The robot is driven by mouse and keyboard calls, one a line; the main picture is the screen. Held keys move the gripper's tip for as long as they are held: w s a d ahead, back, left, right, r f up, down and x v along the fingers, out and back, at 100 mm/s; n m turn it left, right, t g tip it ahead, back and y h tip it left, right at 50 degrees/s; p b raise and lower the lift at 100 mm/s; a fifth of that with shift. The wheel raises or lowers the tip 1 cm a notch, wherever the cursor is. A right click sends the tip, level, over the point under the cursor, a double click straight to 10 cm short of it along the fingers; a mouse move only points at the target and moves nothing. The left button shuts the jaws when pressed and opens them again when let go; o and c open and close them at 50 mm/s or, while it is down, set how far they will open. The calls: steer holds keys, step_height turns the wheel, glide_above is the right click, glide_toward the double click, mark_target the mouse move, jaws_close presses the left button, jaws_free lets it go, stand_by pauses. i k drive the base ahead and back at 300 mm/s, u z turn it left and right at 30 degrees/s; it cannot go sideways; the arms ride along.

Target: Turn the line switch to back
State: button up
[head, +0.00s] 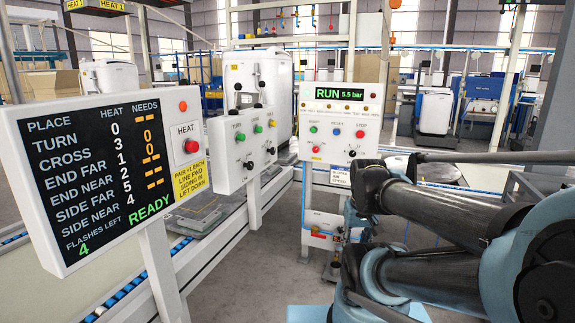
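A white control panel (338,122) stands ahead, with a green display reading "RUN 5.5 bar". A black knob (352,153) sits at its lower right. A second white panel (230,150), left of it, carries green buttons and black knobs (249,165), with black levers (238,88) at its top. I cannot tell which control is the line switch, and the small labels and knob directions are unreadable. My dark and teal arm fills the right side, with its links reaching toward the lower middle. My gripper cannot be made out.
A large display board (110,175) at left reads "READY" and has a red HEAT button (191,146). Grey floor (265,270) is open between the panels and my arm.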

mark_target(250, 165)
steer(key=z, duration=0.55)
steer(key=k, duration=1.35)
steer(key=u, duration=0.5)
steer(key=i, duration=1)
